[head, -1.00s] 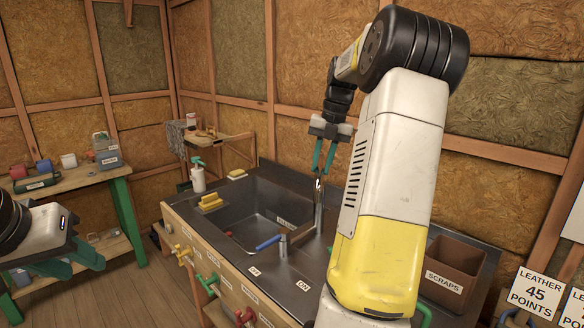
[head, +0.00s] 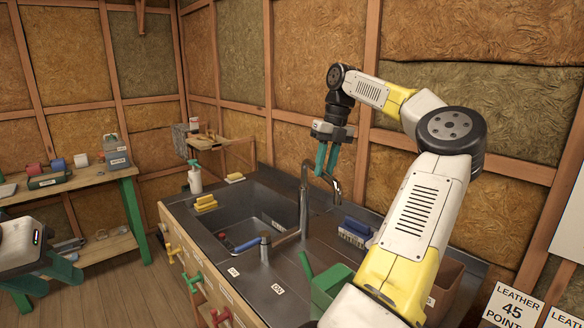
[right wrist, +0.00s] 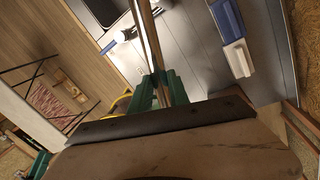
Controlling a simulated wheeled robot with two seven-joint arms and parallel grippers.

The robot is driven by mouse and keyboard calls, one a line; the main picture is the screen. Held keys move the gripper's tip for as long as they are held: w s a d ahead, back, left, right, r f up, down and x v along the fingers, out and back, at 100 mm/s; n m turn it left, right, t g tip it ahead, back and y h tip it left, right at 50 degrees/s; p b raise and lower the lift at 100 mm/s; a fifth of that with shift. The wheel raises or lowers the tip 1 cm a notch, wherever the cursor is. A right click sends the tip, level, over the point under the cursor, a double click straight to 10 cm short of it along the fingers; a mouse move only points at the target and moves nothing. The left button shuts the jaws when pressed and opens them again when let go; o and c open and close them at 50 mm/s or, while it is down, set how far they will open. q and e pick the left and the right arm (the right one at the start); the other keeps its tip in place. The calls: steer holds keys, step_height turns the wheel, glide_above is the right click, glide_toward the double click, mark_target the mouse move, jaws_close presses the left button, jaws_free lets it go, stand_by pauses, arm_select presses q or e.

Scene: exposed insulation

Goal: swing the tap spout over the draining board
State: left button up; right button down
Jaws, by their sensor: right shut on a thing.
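The metal tap spout (head: 304,190) rises behind the sink (head: 240,212), and its hooked end (head: 338,190) points right, above the draining board (head: 325,228). My right gripper (head: 327,165) is shut on the spout near the top of its bend. In the right wrist view the spout (right wrist: 147,40) runs up from between the green fingers (right wrist: 158,92). A blue-handled tap lever (head: 246,245) stands at the sink's front edge. My left gripper (head: 48,275) is open and empty at the lower left, away from the sink.
A brown scraps bin (head: 450,275) is partly hidden by my right arm. Yellow sponges (head: 206,203) and a spray bottle (head: 195,178) stand left of the sink. A workbench (head: 95,185) is further left.

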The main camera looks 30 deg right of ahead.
steer(key=shift+d+n, duration=0.5)
steer(key=shift+d, duration=0.1)
steer(key=shift+f, duration=0.1)
steer(key=c, duration=1.3)
jaws_free()
steer(key=shift+o, duration=0.2)
steer(key=s+a+r, duration=0.5)
steer(key=s+a, duration=0.5)
steer(key=s, duration=0.2)
steer(key=shift+a, duration=0.2)
